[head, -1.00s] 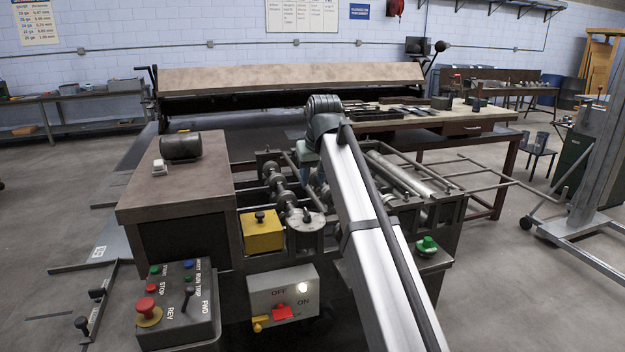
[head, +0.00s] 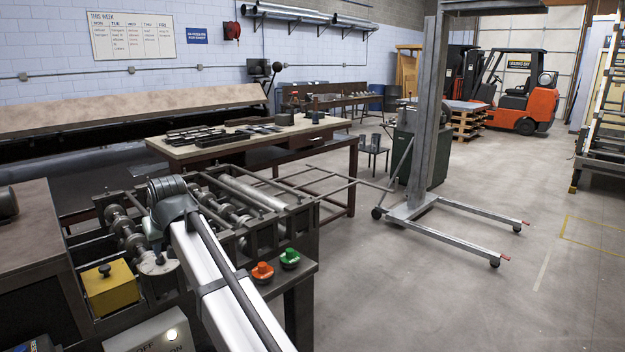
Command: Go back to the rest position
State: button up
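My arm's white link (head: 222,282) reaches up from the bottom of the head view to a dark grey joint (head: 168,190) in front of the forming machine (head: 255,220). The machine's rollers and shafts run behind and to the right of the joint. An orange-red button (head: 262,271) and a green button (head: 290,257) sit on its right front corner, just right of my arm.
A yellow box (head: 110,288) is left of my arm. A workbench (head: 215,150) with tools stands behind the machine. A wheeled lift (head: 428,130) stands right of it, and an orange forklift (head: 525,92) is farther back. The floor at the right is open.

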jog(key=s+d+f+m+g+h, duration=0.1)
jog(key=s+d+f, duration=0.2)
jog(key=d+f, duration=0.85)
jog(key=s+d+f+m+g+h, duration=0.1)
jog(key=s+d+f+g+h, duration=0.3)
jog(key=f, duration=1.4)
jog(key=s+d+f+m+t+y, duration=0.1)
jog(key=s+d+f, duration=0.1)
jog(key=d+f, duration=1)
jog(key=s+d+f+m+g+h, duration=0.1)
jog(key=s+d+f, duration=0.5)
jog(key=f, duration=0.2)
jog(key=s+d+f+g, duration=0.2)
jog(key=s+d+f, duration=0.4)
jog(key=f, duration=0.2)
jog(key=s+d+f+m+g, duration=0.1)
jog(key=s+d+f, duration=0.2)
jog(key=s, duration=0.4)
jog(key=s+d+f+m+g, duration=0.1)
jog(key=s+d+f+g, duration=0.1)
jog(key=s+d+f, duration=0.2)
jog(key=s+d+f+m+g, duration=0.1)
jog(key=s+d+f, duration=0.3)
jog(key=s, duration=0.6)
jog(key=d+m, duration=0.1)
jog(key=d, duration=0.1)
jog(key=shift+s+d+g+y, duration=0.3)
jog(key=shift+s+d+g, duration=0.05)
jog(key=shift+d+g, duration=0.05)
